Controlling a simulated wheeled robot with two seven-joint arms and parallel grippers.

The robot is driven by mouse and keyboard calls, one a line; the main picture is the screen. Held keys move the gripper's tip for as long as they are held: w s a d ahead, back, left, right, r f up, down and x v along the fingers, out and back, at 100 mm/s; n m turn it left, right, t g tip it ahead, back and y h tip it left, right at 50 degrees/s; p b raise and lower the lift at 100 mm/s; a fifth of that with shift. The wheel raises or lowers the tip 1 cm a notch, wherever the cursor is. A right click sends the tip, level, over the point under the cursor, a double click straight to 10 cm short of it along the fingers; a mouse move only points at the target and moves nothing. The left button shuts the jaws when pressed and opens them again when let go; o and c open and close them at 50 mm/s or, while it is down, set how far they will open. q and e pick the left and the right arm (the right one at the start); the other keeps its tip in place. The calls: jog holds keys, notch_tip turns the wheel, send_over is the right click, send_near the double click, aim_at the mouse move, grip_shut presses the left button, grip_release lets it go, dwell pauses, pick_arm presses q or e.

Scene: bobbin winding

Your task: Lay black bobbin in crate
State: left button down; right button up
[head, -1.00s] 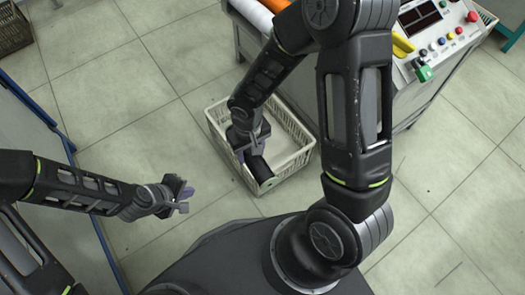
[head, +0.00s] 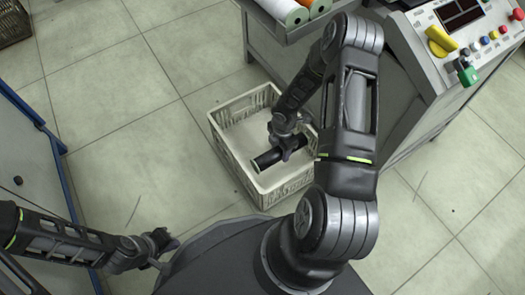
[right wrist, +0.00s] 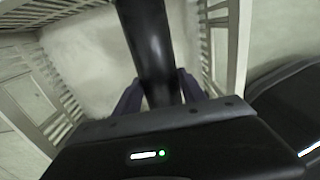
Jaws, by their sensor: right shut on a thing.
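The black bobbin (head: 267,160) is a dark cylinder with a green mark at its near end. My right gripper (head: 289,147) is shut on it and holds it over the near part of the cream crate (head: 231,160), within its walls. In the right wrist view the bobbin (right wrist: 148,45) runs up between the two fingers, with the slatted crate wall (right wrist: 219,50) beside it and the pale crate floor beyond. Whether the bobbin touches the floor, I cannot tell. My left gripper (head: 164,241) is low at the left, away from the crate; its finger gap is unclear.
A machine with a control panel (head: 462,45) and a yellow handle (head: 440,41) stands right of the crate. A shelf with orange and white spools (head: 287,10) is behind it. A blue-edged panel (head: 30,150) is at the left. The tiled floor between is clear.

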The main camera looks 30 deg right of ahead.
notch_tip(320, 180, down, 6)
jog(key=b, duration=0.3)
jog(key=shift+f, duration=0.1)
dwell(0.3)
jog(key=shift+f+b, duration=0.95)
jog(key=shift+f, duration=0.9)
jog(key=shift+f, duration=0.1)
jog(key=o, duration=1.5)
